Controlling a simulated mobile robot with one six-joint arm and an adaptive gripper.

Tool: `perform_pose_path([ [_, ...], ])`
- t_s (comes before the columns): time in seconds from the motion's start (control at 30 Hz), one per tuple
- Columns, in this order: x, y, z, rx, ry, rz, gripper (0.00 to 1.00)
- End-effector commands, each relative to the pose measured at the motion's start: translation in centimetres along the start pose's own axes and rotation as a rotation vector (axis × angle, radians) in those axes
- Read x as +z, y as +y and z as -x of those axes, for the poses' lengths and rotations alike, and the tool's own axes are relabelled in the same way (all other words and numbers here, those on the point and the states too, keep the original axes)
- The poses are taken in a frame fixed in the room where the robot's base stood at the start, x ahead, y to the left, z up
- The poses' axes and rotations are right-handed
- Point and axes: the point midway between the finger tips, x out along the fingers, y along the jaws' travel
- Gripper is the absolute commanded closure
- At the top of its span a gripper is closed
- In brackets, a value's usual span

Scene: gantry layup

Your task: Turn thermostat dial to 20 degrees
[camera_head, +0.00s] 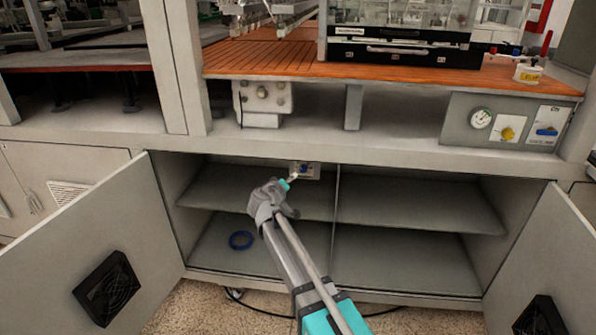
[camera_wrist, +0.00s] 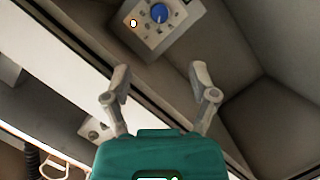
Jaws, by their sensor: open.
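The thermostat is a small pale panel with a round blue dial, inside the open cabinet under the bench. In the wrist view the blue dial (camera_wrist: 159,13) sits near the top, on the pale panel (camera_wrist: 170,35), beside a small bright round spot. Its scale is too small to read. In the head view the dial (camera_head: 304,168) is at the cabinet's upper back, partly near my arm. My gripper (camera_wrist: 158,83) is open and empty, with its fingers apart and short of the dial.
Cabinet doors stand open at left (camera_head: 75,240) and right (camera_head: 560,270), each with a black fan. A grey shelf (camera_head: 420,200) and a centre divider flank the arm. The bench edge hangs above.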

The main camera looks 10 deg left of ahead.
Motion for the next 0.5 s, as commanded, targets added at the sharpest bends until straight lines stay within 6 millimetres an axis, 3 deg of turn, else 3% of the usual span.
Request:
perform_pose_path([
  [0.27, 0.0, -0.1, -1.2, 0.000, -0.002, -0.001, 0.25],
  [0.5, 0.1, -0.1, -4.2, 0.001, -0.003, -0.001, 0.25],
])
